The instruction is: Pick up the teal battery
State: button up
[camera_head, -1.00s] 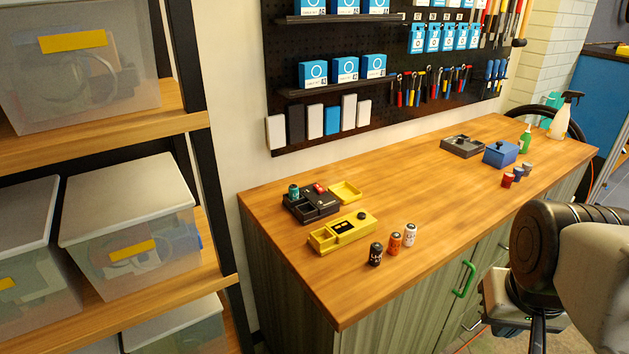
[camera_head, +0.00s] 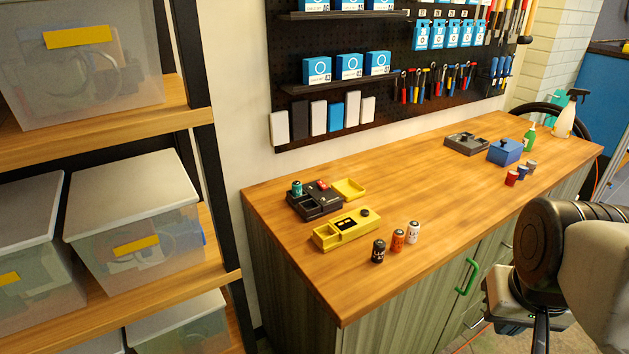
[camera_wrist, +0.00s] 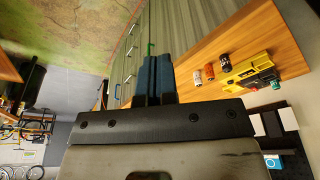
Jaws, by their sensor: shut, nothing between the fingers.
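The teal battery (camera_head: 297,188) stands upright at the back left corner of a dark compartmented tray (camera_head: 322,208), at the left end of the wooden workbench. In the wrist view it shows small and teal (camera_wrist: 275,85) at the far right, beyond a yellow box. My gripper (camera_wrist: 157,62) is shut, its two dark blue fingers side by side with nothing between them. It is well away from the battery. In the head view my arm is at the lower right, off the bench's front edge, and the fingertips are not clear.
A yellow box (camera_head: 342,232) sits in front of the dark tray. Black (camera_head: 378,251), orange (camera_head: 398,240) and white (camera_head: 413,232) batteries stand to its right. A grey tray (camera_head: 466,144), a blue box (camera_head: 505,151) and bottles are farther right. The middle of the bench (camera_head: 430,185) is clear.

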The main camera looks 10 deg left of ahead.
jog(key=o, duration=1.1)
jog(key=w+a+m+g+y, duration=0.1)
jog(key=w+a+m+y, duration=0.35)
jog(key=w+a, duration=0.6)
jog(key=w+a+m+g+y, duration=0.1)
jog(key=w+a+m+y, duration=0.35)
jog(key=w+a, duration=0.65)
jog(key=w+a+f+m+y, duration=0.1)
jog(key=w+a+f+m, duration=0.2)
jog(key=w, duration=0.5)
jog(key=w+a+f+m+t+y, duration=0.1)
jog(key=w+a+f+m+y, duration=0.1)
jog(key=w+a+f+m, duration=0.2)
jog(key=w+a+f+m+t+y, duration=0.1)
jog(key=w+a+f+m, duration=0.2)
jog(key=w, duration=1)
jog(key=shift+a+f+m, duration=0.2)
jog(key=shift+a+m, duration=0.05)
jog(key=shift+a, duration=0.6)
jog(key=shift+a+f+m, duration=0.15)
jog(key=shift+a+m, duration=0.1)
jog(key=shift+a, duration=0.6)
jog(key=shift+w+a+f, duration=0.2)
jog(key=shift+w, duration=0.05)
